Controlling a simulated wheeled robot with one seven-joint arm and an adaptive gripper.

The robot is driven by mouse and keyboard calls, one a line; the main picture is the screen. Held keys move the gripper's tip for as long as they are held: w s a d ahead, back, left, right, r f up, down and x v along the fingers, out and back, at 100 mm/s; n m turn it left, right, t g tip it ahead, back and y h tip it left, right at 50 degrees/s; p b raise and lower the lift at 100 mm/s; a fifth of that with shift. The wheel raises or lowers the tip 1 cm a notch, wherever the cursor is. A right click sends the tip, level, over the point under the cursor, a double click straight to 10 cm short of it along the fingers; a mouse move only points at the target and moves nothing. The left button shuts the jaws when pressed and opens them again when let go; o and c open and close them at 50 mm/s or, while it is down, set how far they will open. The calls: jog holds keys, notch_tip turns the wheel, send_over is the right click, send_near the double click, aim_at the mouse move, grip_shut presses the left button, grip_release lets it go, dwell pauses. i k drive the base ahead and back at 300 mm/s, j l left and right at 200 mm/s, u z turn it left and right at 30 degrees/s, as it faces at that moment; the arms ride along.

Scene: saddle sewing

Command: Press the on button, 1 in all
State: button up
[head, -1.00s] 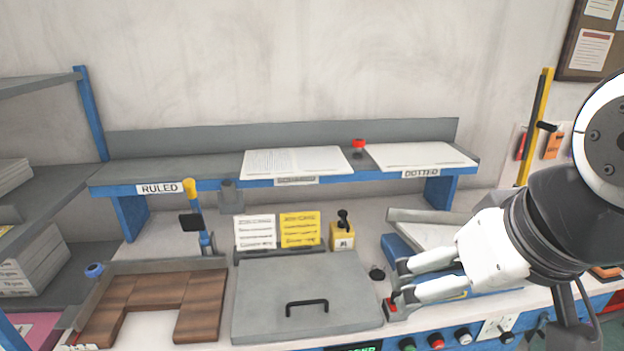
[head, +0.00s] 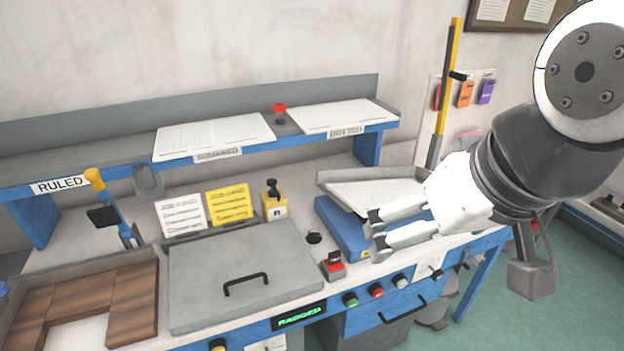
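A green round button (head: 350,299) sits on the blue front panel of the bench, beside a red button (head: 376,290) and a pale knob (head: 400,281). I cannot read any label naming one of them "on". A small box with a red-topped switch (head: 334,266) stands on the bench top above the green button. My gripper (head: 375,232) is open and empty, its two white fingers apart and pointing left. It appears above and right of the green button in the picture, in front of a blue tray (head: 338,228). It covers part of that tray.
A grey lidded box with a black handle (head: 246,284) stands left of the switch. A green-lit display (head: 299,316) is on the panel below it. A yellow block with a black knob (head: 273,206) stands behind. A drawer handle (head: 402,312) sticks out below the knobs.

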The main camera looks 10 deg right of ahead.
aim_at(352, 303)
jog(key=i+z, duration=0.15)
jog(key=i+l+u, duration=0.15)
jog(key=l, duration=0.5)
jog(key=i+l+u, duration=0.2)
jog(key=l, duration=0.45)
jog(key=i+l+u, duration=0.15)
jog(key=l, duration=0.5)
jog(key=l+u, duration=0.2)
jog(key=l, duration=0.5)
